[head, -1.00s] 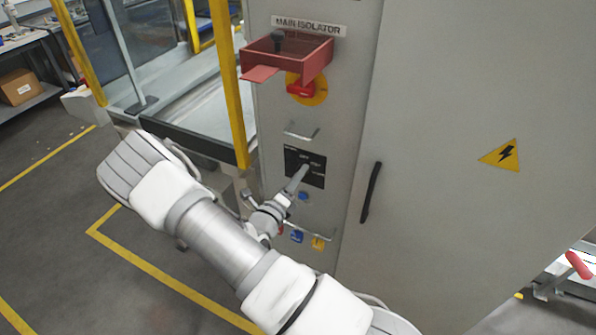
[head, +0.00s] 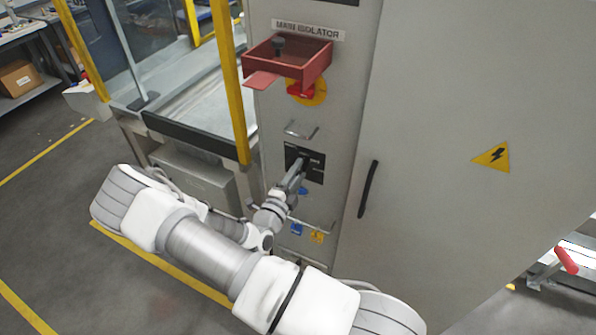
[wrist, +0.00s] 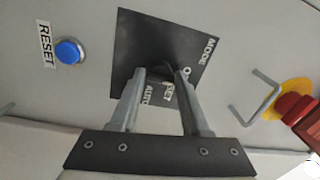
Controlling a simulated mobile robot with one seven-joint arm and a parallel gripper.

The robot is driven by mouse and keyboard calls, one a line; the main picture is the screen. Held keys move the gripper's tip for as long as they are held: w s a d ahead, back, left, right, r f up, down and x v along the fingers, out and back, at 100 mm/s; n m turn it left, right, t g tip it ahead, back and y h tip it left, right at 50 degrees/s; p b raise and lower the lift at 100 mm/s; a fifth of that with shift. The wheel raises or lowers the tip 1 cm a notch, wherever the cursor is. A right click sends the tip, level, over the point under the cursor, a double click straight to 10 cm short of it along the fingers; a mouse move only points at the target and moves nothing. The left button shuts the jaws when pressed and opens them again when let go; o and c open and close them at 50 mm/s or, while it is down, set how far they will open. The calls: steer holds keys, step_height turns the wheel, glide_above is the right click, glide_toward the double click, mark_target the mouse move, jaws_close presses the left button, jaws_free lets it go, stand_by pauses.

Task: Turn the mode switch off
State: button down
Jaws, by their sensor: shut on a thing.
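The mode switch sits on a black plate (head: 317,174) on the grey cabinet's narrow front panel. In the wrist view the plate (wrist: 136,35) shows turned, with MODE, part of an O word, SET and AUTO partly behind my fingers. The switch's dark knob (wrist: 161,70) is between my fingertips and mostly hidden, so I cannot tell which label it points at. My gripper (head: 299,166) reaches the plate from the lower left. In the wrist view my gripper (wrist: 161,76) is shut on the knob, one finger on each side.
A blue RESET button (wrist: 69,51) is beside the plate. A metal handle (head: 301,131) and a red-yellow main isolator (head: 302,90) under a red box (head: 288,60) are above it. Blue and yellow tags (head: 317,236) hang below. A black door handle (head: 369,189) is to the right.

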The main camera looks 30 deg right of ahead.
steer(key=shift+f, duration=0.2)
stand_by(0.3)
steer(key=shift+c, duration=2.3)
jaws_free()
steer(key=shift+r, duration=0.1)
steer(key=r+b+v, duration=0.1)
steer(key=b+v, duration=0.2)
steer(key=v, duration=1.4)
steer(key=shift+a+f, duration=0.3)
steer(key=shift+f, duration=0.2)
steer(key=shift+r, duration=0.1)
